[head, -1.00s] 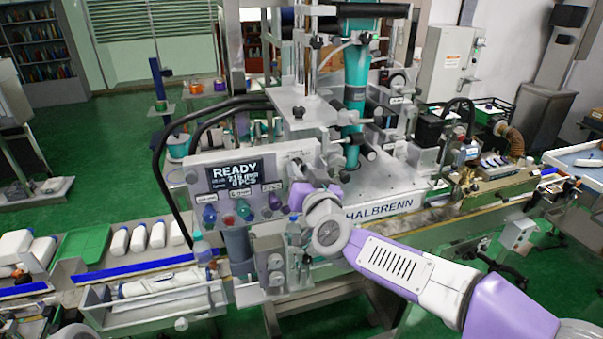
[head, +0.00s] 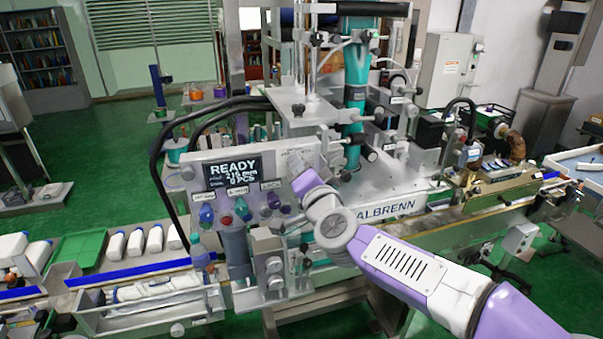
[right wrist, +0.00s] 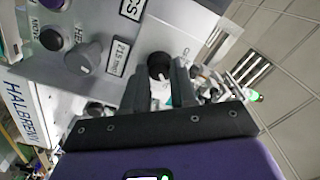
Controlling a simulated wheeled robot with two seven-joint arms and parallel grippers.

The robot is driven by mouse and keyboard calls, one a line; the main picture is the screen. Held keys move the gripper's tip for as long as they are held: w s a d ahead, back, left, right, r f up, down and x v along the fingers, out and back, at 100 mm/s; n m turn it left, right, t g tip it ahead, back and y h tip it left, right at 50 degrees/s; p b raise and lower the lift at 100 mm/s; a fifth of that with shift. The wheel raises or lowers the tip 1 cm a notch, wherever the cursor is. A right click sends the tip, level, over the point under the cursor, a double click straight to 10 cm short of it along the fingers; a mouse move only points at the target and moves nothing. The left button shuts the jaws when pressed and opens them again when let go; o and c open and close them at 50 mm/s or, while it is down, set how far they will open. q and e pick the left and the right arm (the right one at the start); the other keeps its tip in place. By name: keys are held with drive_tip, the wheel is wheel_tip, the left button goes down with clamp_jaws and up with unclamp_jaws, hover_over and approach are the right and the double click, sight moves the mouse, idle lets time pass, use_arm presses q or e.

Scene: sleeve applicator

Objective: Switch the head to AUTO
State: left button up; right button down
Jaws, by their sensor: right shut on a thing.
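The control panel (head: 185,172) faces me in the head view, with a display (head: 233,171) reading READY, 215 mm and 0 PCS. My right gripper (head: 297,165) is at the panel's upper right, its purple body hiding part of it. In the right wrist view the fingers (right wrist: 168,74) are closed on a black knob (right wrist: 159,66) with a pale pointer mark. The label beside this knob is cut off and unreadable. A grey selector knob (right wrist: 83,58) sits apart on the same panel, near a label starting "HE". My left gripper is not seen.
White bottles (head: 155,239) lie beside the conveyor. The teal column (head: 355,95) stands behind.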

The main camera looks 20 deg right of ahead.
drive_tip(key=shift+m, duration=0.4)
drive_tip(key=c, duration=0.9)
unclamp_jaws()
drive_tip(key=shift+s, duration=0.1)
drive_tip(key=s, duration=0.7)
drive_tip(key=shift+s+d, duration=0.1)
drive_tip(key=shift+s, duration=0.1)
